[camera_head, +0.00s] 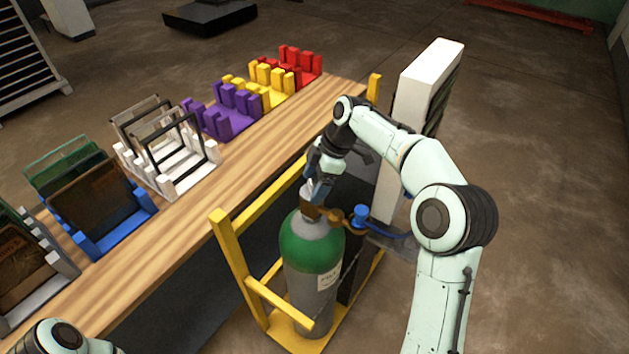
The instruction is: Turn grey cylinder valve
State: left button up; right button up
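A grey gas cylinder (313,283) with a green band round its shoulder stands upright in a yellow-framed cart. A brown valve fitting (313,212) sits on its top, and a blue knob (360,215) is at the right, with a blue hose running right. My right gripper (316,188) reaches down at the top of the valve, its fingers close to or touching it. The fingers and valve top overlap, so I cannot tell whether they grip it. Only a link of my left arm shows at the bottom left; its gripper is out of view.
The cart's yellow frame (232,262) surrounds the cylinder. A wooden table (180,232) runs along the left, with blue, white, purple, yellow and red racks. A tall white panel (418,92) stands behind my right arm. The floor at the right is clear.

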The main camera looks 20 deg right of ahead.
jog(key=shift+r, duration=0.1)
jog(key=v, duration=1.3)
jog(key=shift+s+d, duration=0.1)
dwell(0.4)
